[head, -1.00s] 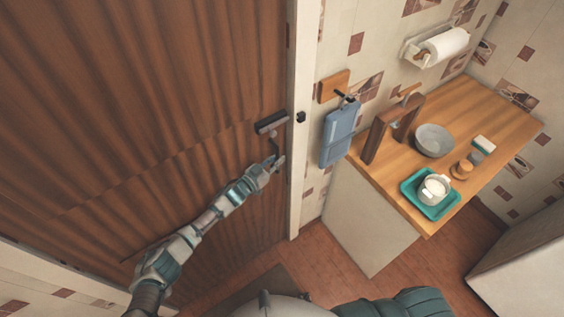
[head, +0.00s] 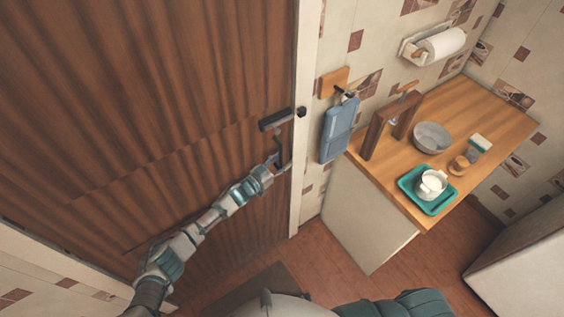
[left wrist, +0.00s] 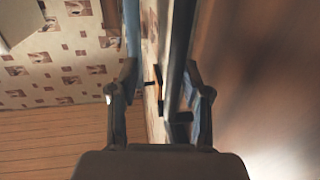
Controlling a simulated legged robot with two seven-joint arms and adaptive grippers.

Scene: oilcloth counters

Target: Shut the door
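The brown wooden door (head: 190,110) fills the left of the head view, and its right edge lies close to the pale door frame (head: 305,80). I cannot tell whether it is fully seated. A dark handle (head: 275,121) sits near that edge. My left gripper (head: 281,164) is just below the handle, close to the door face. In the left wrist view its fingers (left wrist: 160,95) are spread with nothing clasped between them. The door (left wrist: 270,90) shows there on the right, beside the right finger; contact is unclear. My right gripper is not in view.
A wooden counter (head: 480,115) stands right of the frame, with a grey bowl (head: 432,138) and a teal tray (head: 410,190). A blue board (head: 338,130) hangs on the wall beside the frame. The floor (head: 335,257) before the counter is clear.

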